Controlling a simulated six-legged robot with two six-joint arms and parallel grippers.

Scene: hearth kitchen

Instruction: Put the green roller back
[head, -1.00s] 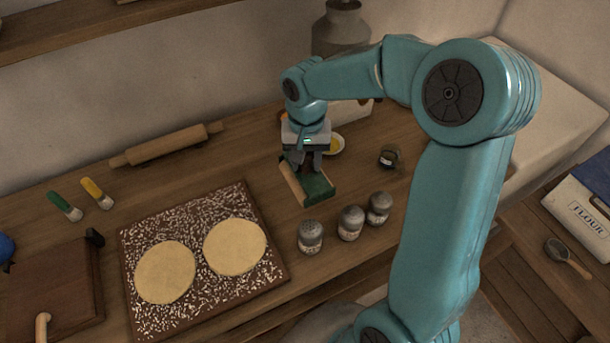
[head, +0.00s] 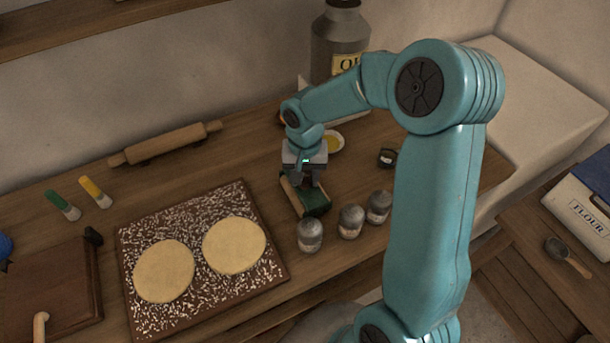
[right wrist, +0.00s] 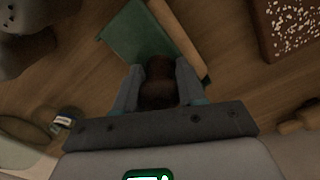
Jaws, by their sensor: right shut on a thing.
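The green roller (head: 315,202) is a boxy green piece with a pale wooden strip along its left side, low at the tabletop right of the dough board. I cannot tell whether it touches the wood. My right gripper (head: 306,181) is above it, pointing down. In the right wrist view the gripper (right wrist: 160,82) is shut on a dark brown part that stands up from the green body (right wrist: 135,38). The fingers and wrist hide part of the roller in the head view. My left gripper is out of view.
A small dish (head: 334,143), a dark jar (head: 387,158) and a grey can (head: 339,48) are behind.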

